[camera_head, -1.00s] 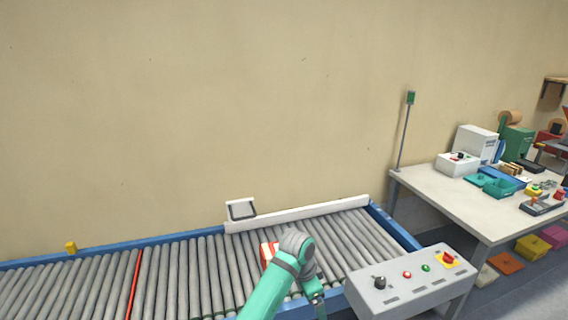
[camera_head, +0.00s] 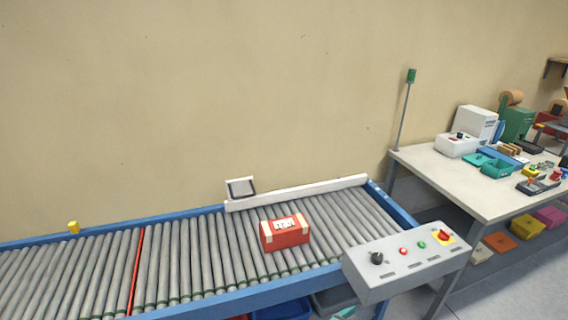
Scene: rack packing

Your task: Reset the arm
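My gripper is out of the picture in the head view. Nothing touches the box. What my gripper holds, if anything, cannot be seen.
A grey control panel (camera_head: 408,262) with knobs and buttons stands at the conveyor's right front. A white worktable (camera_head: 440,180) with machines and teal trays is at right. Bins sit below the conveyor, including a blue bin (camera_head: 283,311). The rollers left of the box are clear.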

